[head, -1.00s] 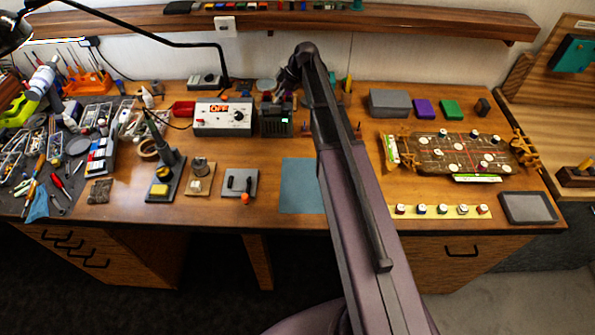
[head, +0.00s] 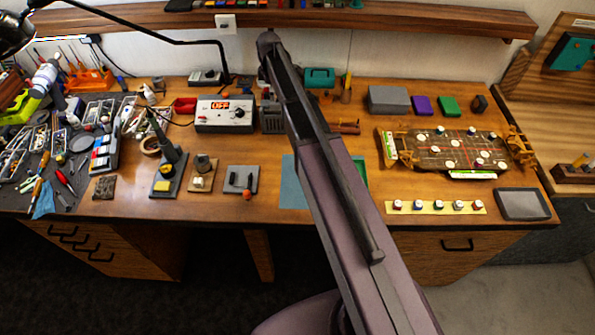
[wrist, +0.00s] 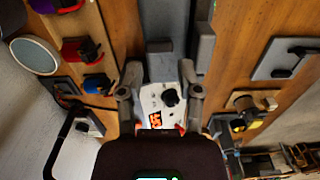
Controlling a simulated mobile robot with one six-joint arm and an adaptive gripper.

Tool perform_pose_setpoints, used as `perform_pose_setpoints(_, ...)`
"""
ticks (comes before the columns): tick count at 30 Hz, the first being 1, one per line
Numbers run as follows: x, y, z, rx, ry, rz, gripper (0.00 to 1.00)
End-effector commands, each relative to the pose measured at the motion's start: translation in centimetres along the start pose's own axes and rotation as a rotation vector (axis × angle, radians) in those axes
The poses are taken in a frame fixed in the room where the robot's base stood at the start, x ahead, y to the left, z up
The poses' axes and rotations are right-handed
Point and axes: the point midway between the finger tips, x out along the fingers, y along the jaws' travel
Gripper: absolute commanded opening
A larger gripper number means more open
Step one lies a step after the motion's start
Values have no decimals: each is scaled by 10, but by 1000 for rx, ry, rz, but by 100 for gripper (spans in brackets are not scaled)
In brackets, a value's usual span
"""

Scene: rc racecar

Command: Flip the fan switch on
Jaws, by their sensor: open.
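I cannot clearly make out a fan or a fan switch in either view. A white control box (head: 225,115) with a lit orange OFF display and a black knob stands at the back of the bench. It also shows in the wrist view (wrist: 150,97), between and beyond my fingers. A dark box (head: 271,117) stands just right of it, partly hidden by my arm. My gripper (wrist: 160,72) is open, with its two fingers apart and nothing visibly held. In the head view it is hidden behind my arm.
A wooden shelf (head: 390,20) runs above the bench. A blue mat (head: 291,185) is partly hidden by my arm.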

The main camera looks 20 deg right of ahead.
Motion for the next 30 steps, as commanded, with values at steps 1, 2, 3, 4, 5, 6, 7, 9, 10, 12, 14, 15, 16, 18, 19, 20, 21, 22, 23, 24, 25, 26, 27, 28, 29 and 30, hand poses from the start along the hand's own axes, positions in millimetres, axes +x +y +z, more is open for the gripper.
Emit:
perform_pose_setpoints(1, -9, 0, 1, 0, 1, 0, 46)
perform_pose_setpoints(2, -11, 0, 1, 0, 1, 0, 46)
perform_pose_setpoints(3, -15, 0, 1, 0, 2, 0, 46)
perform_pose_setpoints(4, -17, 0, 0, 0, 2, 0, 46)
perform_pose_setpoints(5, -19, 0, 0, 0, 2, 0, 46)
perform_pose_setpoints(6, -23, 0, 0, 0, 3, 0, 46)
perform_pose_setpoints(7, -25, 0, 0, 0, 3, 0, 46)
perform_pose_setpoints(9, -31, 0, 0, 0, 3, 0, 46)
perform_pose_setpoints(10, -34, 0, 0, 0, 3, 0, 46)
perform_pose_setpoints(12, -39, 0, 0, 0, 4, 0, 46)
perform_pose_setpoints(14, -44, 0, 0, 0, 4, 0, 46)
perform_pose_setpoints(15, -48, 0, 0, 0, 4, 0, 46)
perform_pose_setpoints(16, -50, 0, 0, 0, 4, 0, 46)
perform_pose_setpoints(18, -56, 0, 0, 0, 4, 0, 46)
perform_pose_setpoints(19, -58, 0, 0, 0, 4, 0, 46)
perform_pose_setpoints(20, -61, 0, 0, 0, 4, 0, 46)
perform_pose_setpoints(21, -64, 0, 0, 0, 4, 0, 46)
perform_pose_setpoints(22, -66, 0, 0, 0, 4, 0, 46)
perform_pose_setpoints(23, -69, 0, 0, 0, 4, 0, 46)
perform_pose_setpoints(24, -72, 0, 0, 0, 4, 0, 46)
perform_pose_setpoints(25, -74, 0, 0, 0, 4, 0, 46)
perform_pose_setpoints(26, -77, 0, 0, 0, 4, 0, 46)
perform_pose_setpoints(27, -80, 0, 0, 0, 4, 0, 46)
perform_pose_setpoints(28, -83, 0, 0, -1, 4, 0, 46)
perform_pose_setpoints(29, -85, 0, 0, -1, 4, 0, 46)
perform_pose_setpoints(30, -88, 0, 0, -1, 4, 0, 46)
